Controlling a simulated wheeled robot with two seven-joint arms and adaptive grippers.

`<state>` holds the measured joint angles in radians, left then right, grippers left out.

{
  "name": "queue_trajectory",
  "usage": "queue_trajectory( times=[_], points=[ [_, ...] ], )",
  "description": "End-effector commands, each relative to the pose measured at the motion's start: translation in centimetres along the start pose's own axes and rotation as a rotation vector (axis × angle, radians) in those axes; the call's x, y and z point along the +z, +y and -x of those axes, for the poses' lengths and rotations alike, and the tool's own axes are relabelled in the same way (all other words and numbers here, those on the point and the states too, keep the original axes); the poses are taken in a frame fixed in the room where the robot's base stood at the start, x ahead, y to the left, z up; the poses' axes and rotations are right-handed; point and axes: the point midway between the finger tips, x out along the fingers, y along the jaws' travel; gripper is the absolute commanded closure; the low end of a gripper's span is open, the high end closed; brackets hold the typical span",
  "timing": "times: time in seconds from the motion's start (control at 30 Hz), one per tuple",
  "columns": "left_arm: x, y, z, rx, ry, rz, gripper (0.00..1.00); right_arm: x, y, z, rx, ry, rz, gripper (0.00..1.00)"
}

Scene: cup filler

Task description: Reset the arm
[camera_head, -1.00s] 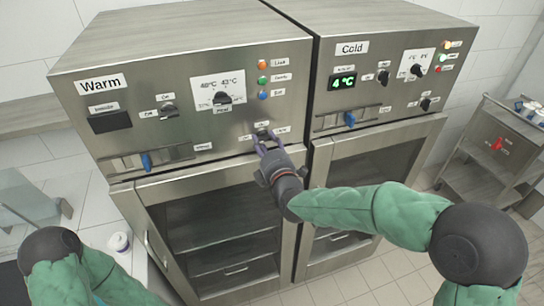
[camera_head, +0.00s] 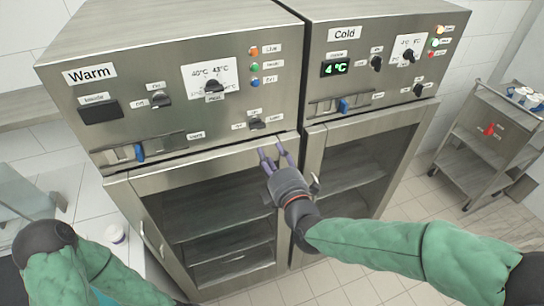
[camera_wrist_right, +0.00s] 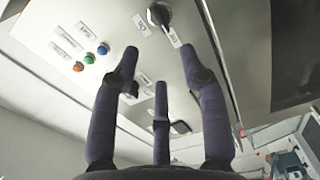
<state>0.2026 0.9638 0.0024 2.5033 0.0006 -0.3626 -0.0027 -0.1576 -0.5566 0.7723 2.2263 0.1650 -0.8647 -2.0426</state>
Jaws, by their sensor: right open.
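My right gripper (camera_head: 272,157) is open and empty in front of the top edge of the Warm cabinet's glass door, below a small black switch (camera_head: 257,124). In the right wrist view its purple fingers (camera_wrist_right: 160,90) are spread apart with nothing between them. They point up at the panel with a black knob (camera_wrist_right: 159,14) and red, green and blue buttons (camera_wrist_right: 90,58). My left arm (camera_head: 62,262) shows at the lower left, but its gripper is out of the picture.
The Warm cabinet (camera_head: 180,50) and Cold cabinet (camera_head: 375,40) stand side by side. Warm's display (camera_head: 100,110) is dark; Cold's display (camera_head: 335,69) reads 4 °C. A metal cart (camera_head: 490,140) stands at the right. A white jar (camera_head: 115,234) sits at the lower left. Floor shows between cabinet and cart.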

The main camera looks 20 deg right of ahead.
Motion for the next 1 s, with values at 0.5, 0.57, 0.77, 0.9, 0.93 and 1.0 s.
queue_trajectory(
  times=[0.5,0.57,0.77,0.9,0.93,1.0],
  points=[
    [0.0,-0.2,-0.7,0.000,0.000,0.000,0.60,-0.3,-2.7,-0.5,-0.055,0.011,-0.059,0.56],
    [0.0,-0.4,-1.2,0.000,0.000,0.000,0.60,-0.6,-4.8,-0.8,-0.102,0.018,-0.112,0.56],
    [-0.1,-1.1,-3.1,0.000,0.000,0.000,0.60,-1.5,-14.2,-1.5,-0.310,0.013,-0.359,0.56],
    [-0.2,-1.6,-4.4,0.000,0.000,0.000,0.60,-2.2,-20.9,-1.2,-0.460,-0.023,-0.541,0.56],
    [-0.2,-1.7,-4.7,0.000,0.000,0.000,0.60,-2.3,-22.3,-1.1,-0.493,-0.034,-0.579,0.56],
    [-0.2,-1.9,-5.3,0.000,0.000,0.000,0.60,-2.6,-25.6,-0.6,-0.567,-0.066,-0.670,0.56]
  ],
)
